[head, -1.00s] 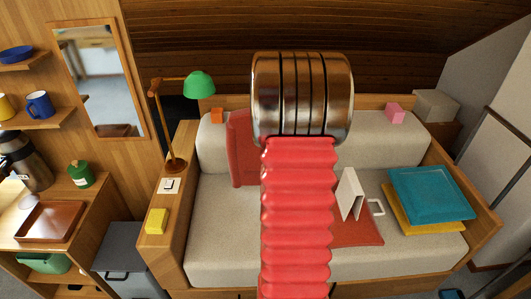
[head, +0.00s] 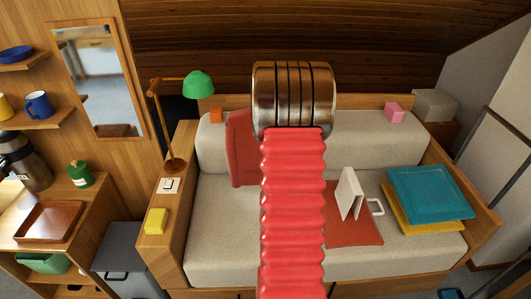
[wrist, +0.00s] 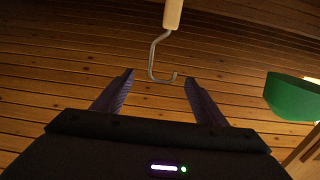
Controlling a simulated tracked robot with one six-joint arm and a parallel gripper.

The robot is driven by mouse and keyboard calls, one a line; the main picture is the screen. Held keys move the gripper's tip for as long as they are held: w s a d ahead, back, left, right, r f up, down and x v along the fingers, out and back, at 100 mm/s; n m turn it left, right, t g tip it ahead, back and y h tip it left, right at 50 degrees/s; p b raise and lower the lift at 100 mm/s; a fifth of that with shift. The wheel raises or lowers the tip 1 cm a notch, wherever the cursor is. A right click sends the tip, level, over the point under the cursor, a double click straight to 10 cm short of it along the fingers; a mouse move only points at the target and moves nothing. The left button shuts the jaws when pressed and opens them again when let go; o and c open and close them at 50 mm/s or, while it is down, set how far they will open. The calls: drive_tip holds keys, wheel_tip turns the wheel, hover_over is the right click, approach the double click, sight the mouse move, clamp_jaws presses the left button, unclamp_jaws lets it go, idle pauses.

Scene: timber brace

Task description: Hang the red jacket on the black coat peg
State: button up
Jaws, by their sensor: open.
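My gripper (wrist: 159,80) is open in the wrist view. A thin metal hook (wrist: 153,60) on a pale stem (wrist: 173,14) shows between and just beyond the fingertips, not gripped. What the stem belongs to is outside the view. In the head view my own arm covers the middle and hides my gripper. A dark red piece (head: 241,150) leans on the sofa back, and a flat red piece (head: 352,228) lies on the seat, both partly behind my arm. I cannot tell whether either is the jacket. I make out no black coat peg.
The beige sofa (head: 222,235) has wooden arms. A green lamp (head: 199,84) stands left; its shade shows in the wrist view (wrist: 291,97). A white folded object (head: 349,193) and teal cushion (head: 430,192) are on the seat. A slatted timber wall (head: 400,50) rises behind.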

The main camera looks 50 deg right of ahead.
drive_tip(key=shift+w+d, duration=0.5)
drive_tip(key=shift+d, duration=0.05)
drive_tip(key=shift+w, duration=0.1)
drive_tip(key=shift+x, duration=2.5)
drive_tip(key=shift+w+a+f, duration=0.1)
drive_tip(key=shift+a, duration=0.05)
drive_tip(key=shift+c, duration=0.5)
clamp_jaws()
